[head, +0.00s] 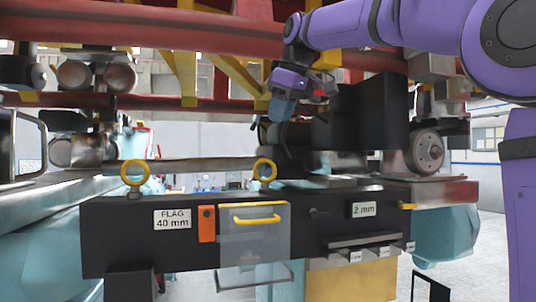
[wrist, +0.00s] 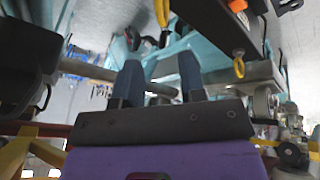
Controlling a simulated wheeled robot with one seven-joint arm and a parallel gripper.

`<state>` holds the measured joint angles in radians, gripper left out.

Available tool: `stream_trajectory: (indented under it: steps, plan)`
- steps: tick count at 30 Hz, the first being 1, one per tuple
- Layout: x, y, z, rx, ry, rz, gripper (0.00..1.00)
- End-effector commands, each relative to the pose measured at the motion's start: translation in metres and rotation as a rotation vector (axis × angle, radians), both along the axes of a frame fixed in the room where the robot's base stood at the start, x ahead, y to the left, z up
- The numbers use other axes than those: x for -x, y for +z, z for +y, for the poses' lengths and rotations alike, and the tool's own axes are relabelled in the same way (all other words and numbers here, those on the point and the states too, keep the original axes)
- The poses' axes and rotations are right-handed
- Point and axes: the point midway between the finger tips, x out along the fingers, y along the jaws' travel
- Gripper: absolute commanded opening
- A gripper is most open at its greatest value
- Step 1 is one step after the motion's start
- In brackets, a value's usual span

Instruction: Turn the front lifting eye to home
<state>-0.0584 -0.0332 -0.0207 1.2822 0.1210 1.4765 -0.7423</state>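Two yellow lifting eyes stand on top of the black beam (head: 330,228) in the head view: a left one (head: 122,173) seen nearly face-on, and a right one (head: 256,171) seen slightly turned. I cannot tell which is called front. Two yellow rings also show in the wrist view, one at the top (wrist: 161,12) and one at the right (wrist: 239,66). My gripper (head: 280,128) hangs pointing down, above and just right of the right eye. In the wrist view its two dark fingers (wrist: 160,82) are apart with nothing held between them. Home marks are not readable.
The beam's front carries a FLAG 40 mm label (head: 172,219), an orange tab (head: 206,224), a clear panel with a yellow handle (head: 257,219) and a 2 mm label (head: 363,210). A dark block (head: 383,110) stands right of my gripper. Red rails (head: 130,28) run overhead.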

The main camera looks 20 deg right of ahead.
Motion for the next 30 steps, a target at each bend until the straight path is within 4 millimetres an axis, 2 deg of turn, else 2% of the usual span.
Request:
stream_trajectory:
  steps: [5,21,30]
  plan:
    - [-0.006,-0.007,0.003,0.001,0.007,0.001,0.38]
    - [-0.039,-0.085,0.015,0.0,0.006,0.001,0.38]
    - [-0.045,-0.097,0.016,0.0,0.005,0.0,0.38]
